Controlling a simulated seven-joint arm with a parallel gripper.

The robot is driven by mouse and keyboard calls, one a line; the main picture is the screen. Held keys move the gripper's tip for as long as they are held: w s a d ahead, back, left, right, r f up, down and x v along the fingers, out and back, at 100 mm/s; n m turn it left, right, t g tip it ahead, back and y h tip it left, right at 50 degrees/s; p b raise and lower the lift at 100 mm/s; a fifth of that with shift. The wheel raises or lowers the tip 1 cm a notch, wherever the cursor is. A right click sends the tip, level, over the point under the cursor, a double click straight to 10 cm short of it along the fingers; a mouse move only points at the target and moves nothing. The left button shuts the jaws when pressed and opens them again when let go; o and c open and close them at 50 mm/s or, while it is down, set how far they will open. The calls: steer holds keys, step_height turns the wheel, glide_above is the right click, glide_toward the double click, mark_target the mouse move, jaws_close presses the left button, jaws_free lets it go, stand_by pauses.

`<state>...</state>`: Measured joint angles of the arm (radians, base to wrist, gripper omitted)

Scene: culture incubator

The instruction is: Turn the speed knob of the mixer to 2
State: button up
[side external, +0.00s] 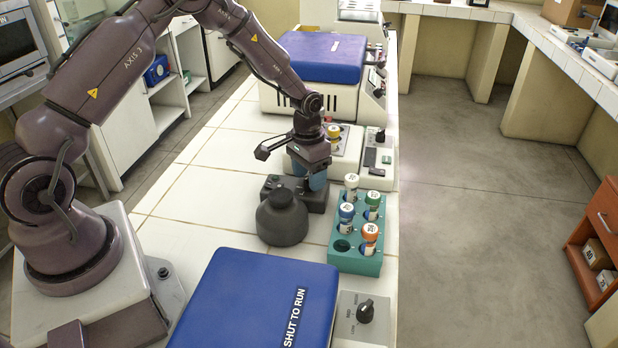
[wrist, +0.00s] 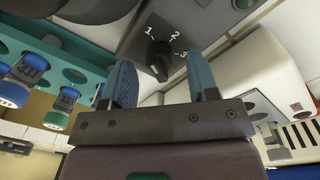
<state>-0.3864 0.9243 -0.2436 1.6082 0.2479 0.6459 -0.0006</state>
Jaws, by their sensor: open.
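The mixer is a dark grey unit with a rounded body (side external: 283,218) on the bench. Its speed knob (wrist: 158,58) is black and sits on a grey panel (wrist: 138,42) marked 1, 2 and 3 in the wrist view. In the wrist view the knob shows between the fingertips, with a gap on each side, and nothing is held. In the side view my gripper hides the knob.
A teal rack (side external: 345,262) with several capped tubes stands close to the right of the mixer. A blue-lidded machine (side external: 255,300) lies in front. White devices (side external: 376,160) and another blue-lidded machine (side external: 320,57) stand behind. The bench tiles (side external: 190,195) to the left are clear.

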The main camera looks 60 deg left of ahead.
steer(key=shift+f, duration=0.55)
steer(key=c, duration=0.9)
steer(key=m, duration=0.5)
steer(key=shift+m, duration=0.3)
steer(key=m, duration=0.6)
steer(key=shift+g, duration=0.3)
steer(key=shift+s, duration=0.1)
